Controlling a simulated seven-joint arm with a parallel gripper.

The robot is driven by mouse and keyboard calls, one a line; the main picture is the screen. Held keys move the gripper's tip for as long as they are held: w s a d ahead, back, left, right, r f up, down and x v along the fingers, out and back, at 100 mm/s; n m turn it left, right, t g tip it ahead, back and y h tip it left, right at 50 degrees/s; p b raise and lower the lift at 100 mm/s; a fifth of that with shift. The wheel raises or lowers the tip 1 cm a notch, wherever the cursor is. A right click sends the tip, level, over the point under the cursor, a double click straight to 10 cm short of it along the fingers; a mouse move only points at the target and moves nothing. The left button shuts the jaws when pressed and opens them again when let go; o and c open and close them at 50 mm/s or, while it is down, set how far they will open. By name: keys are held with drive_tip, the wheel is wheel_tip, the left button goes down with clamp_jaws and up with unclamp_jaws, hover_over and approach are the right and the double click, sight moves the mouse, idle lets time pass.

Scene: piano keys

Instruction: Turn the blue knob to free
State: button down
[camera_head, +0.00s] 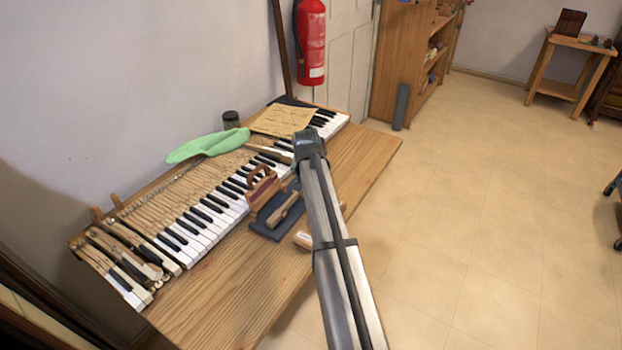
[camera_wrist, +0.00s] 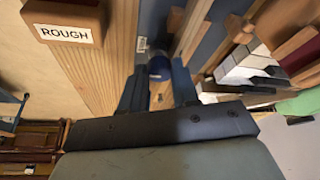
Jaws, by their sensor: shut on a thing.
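In the wrist view the blue knob (camera_wrist: 158,66) sits between the two dark fingers of my gripper (camera_wrist: 159,71). The gripper is shut on it, one finger on each side. The fingers hide part of the knob, and I cannot read which way it is turned. A small white label (camera_wrist: 141,45) lies just beyond the knob, too small to read. In the head view my arm reaches over the wooden bench (camera_head: 235,285), and its links hide the gripper and the knob.
A brown block marked ROUGH (camera_wrist: 68,34) is close to the gripper. A dark board (camera_head: 268,232) with wooden parts lies on the bench. Piano keys (camera_head: 205,222), a green cloth (camera_head: 208,146) and a paper sheet (camera_head: 284,121) lie behind. The bench's front edge is mostly clear.

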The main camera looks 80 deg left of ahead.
idle(0.5)
drive_tip(key=c, duration=0.8)
unclamp_jaws()
drive_tip(key=shift+c, duration=0.2)
drive_tip(key=shift+r, duration=0.1)
drive_tip(key=v, duration=1.3)
drive_tip(key=shift+r, duration=0.3)
drive_tip(key=shift+s+d, duration=0.1)
drive_tip(key=shift+d, duration=0.05)
